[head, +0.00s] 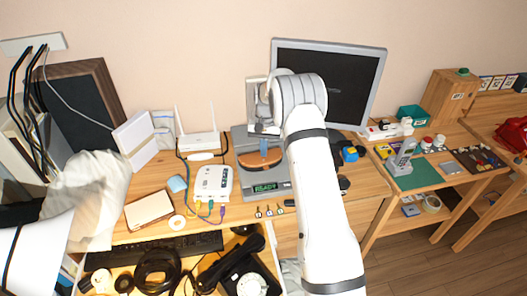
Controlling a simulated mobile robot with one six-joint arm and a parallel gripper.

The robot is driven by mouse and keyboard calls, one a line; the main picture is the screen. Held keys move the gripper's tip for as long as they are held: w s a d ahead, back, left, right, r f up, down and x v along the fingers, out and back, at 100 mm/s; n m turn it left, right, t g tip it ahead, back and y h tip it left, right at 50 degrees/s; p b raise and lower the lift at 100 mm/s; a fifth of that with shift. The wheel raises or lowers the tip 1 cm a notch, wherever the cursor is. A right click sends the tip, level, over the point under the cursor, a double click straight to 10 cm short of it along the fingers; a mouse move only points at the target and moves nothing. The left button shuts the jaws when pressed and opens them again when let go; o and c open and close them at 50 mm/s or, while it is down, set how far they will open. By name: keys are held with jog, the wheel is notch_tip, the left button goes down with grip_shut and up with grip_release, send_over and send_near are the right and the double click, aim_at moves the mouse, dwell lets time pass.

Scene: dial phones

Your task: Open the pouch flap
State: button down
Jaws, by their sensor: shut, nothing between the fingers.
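A small orange-brown rounded thing (260,160), which looks like the pouch, lies on a grey stand (277,187) with a lit READY display. A narrow blue piece (264,147) shows at its upper middle. Whether its flap is open or closed is too small to tell. My gripper (263,129) is above and just behind the pouch in the picture, shut and empty. Its fingertips are small and partly unclear, and I cannot tell whether they touch anything. My white arm rises from the bottom and bends over to the left.
A monitor (345,85) stands behind my arm. A white router (200,143) and a white box with cables (213,182) are left of the stand. A black phone (238,265) and keyboard (165,246) are in front.

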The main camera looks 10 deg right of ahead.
jog(key=shift+w+d+r+p, duration=0.2)
jog(key=shift+w+r+p, duration=0.2)
jog(key=shift+w, duration=0.15)
jog(key=shift+w+d+r+p, duration=0.25)
jog(key=shift+w+r, duration=0.15)
jog(key=shift+w, duration=0.1)
jog(key=shift+w+d+r+p, duration=0.15)
jog(key=shift+w+p, duration=0.1)
jog(key=shift+w, duration=0.2)
jog(key=shift+w+d+r+p, duration=0.15)
jog(key=shift+w+r+p, duration=0.1)
jog(key=shift+w, duration=0.2)
jog(key=shift+w+d+r+p, duration=0.15)
jog(key=shift+w+p, duration=0.1)
jog(key=shift+w, duration=0.2)
jog(key=shift+w, duration=0.1)
jog(key=shift+w+d+p, duration=0.25)
jog(key=shift+w+p, duration=0.1)
jog(key=shift+w, duration=0.25)
jog(key=shift+w+d+p, duration=0.2)
jog(key=shift+w+p, duration=0.15)
jog(key=shift+w, duration=0.25)
